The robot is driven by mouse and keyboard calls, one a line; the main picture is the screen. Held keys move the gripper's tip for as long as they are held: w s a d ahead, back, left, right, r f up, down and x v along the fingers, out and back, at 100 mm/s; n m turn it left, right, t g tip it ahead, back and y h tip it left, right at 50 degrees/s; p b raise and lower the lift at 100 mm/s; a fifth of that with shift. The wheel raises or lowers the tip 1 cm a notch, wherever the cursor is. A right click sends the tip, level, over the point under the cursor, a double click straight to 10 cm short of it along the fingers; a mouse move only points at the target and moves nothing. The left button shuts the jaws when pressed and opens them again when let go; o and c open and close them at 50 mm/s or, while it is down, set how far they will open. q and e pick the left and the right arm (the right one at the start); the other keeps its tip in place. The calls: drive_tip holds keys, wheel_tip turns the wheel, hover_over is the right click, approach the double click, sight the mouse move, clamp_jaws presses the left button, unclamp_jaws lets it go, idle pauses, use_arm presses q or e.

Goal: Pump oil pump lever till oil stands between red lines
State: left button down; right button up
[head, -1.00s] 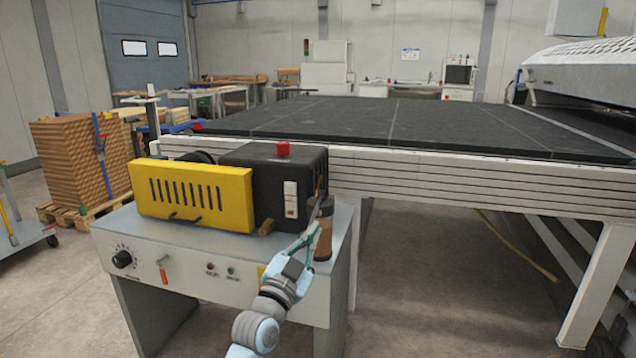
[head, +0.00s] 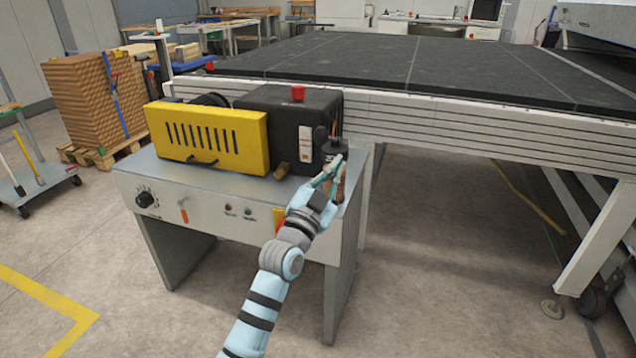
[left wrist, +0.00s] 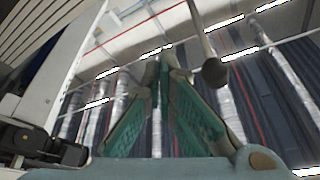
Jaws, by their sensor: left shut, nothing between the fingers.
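The oil pump (head: 337,148) has a dark top and an amber-brown reservoir (head: 340,187), at the right end of the machine's cabinet. Its lever, a thin rod with a round dark knob, shows in the left wrist view (left wrist: 214,72). My left gripper (head: 337,165) is shut and empty, in front of the pump and partly covering the reservoir. In the left wrist view its green-padded fingers (left wrist: 166,62) meet at the tips, and the knob is apart from them, to their right. The oil level and red lines cannot be made out. My right gripper is not in view.
A black housing with a red button (head: 298,93) and a yellow vented cover (head: 205,137) stand on the cabinet beside the pump. The long conveyor table (head: 450,127) lies behind and to the right. The floor in front is open.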

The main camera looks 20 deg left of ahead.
use_arm(q)
drive_tip(key=p+v, duration=0.2)
drive_tip(key=v, duration=0.8)
drive_tip(key=shift+r, duration=0.15)
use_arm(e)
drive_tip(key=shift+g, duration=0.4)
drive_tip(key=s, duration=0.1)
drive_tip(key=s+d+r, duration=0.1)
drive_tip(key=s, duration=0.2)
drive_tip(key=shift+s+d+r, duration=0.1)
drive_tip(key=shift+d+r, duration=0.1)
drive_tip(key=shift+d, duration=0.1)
use_arm(q)
drive_tip(key=shift+a, duration=0.1)
